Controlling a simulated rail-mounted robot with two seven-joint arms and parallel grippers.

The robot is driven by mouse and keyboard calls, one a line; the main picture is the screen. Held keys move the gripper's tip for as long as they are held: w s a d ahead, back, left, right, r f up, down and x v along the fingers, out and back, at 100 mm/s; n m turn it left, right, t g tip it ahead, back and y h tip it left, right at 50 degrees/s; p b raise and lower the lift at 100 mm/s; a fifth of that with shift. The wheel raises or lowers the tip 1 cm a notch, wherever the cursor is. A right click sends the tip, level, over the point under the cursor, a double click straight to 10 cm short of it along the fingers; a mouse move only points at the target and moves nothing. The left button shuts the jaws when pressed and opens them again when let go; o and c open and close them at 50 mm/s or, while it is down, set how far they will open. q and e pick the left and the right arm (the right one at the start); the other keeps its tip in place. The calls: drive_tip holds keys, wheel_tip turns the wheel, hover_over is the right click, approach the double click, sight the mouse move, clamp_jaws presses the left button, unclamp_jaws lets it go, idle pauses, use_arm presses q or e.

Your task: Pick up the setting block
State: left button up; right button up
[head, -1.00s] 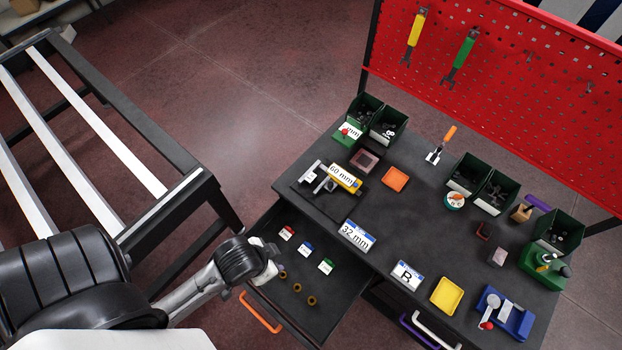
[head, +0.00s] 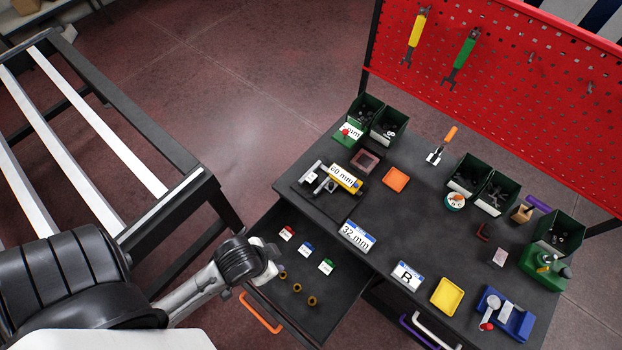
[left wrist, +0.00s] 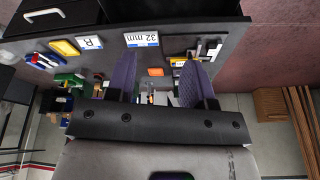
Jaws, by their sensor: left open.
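I cannot tell for sure which piece is the setting block. A small pale pinkish block (head: 500,257) stands on the right part of the table, near a dark reddish-brown angled piece (head: 483,231). My left gripper (head: 272,263) is at the left, over the edge of the open drawer and far from that block; its fingers are hard to make out in the head view. In the left wrist view its two purple-padded fingers (left wrist: 158,82) are spread apart with nothing held between them. My right gripper is not in view.
The open drawer (head: 335,300) holds several small labelled pieces and brass-coloured rings. The table also bears a vise-like tool by a 60 mm label (head: 345,178), an orange tray (head: 396,179), a yellow tray (head: 447,296), a blue holder (head: 515,321) and green bins. A red pegboard (head: 500,90) stands behind.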

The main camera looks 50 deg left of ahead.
use_arm(q)
drive_tip(key=shift+o, duration=0.3)
drive_tip(key=o, duration=0.5)
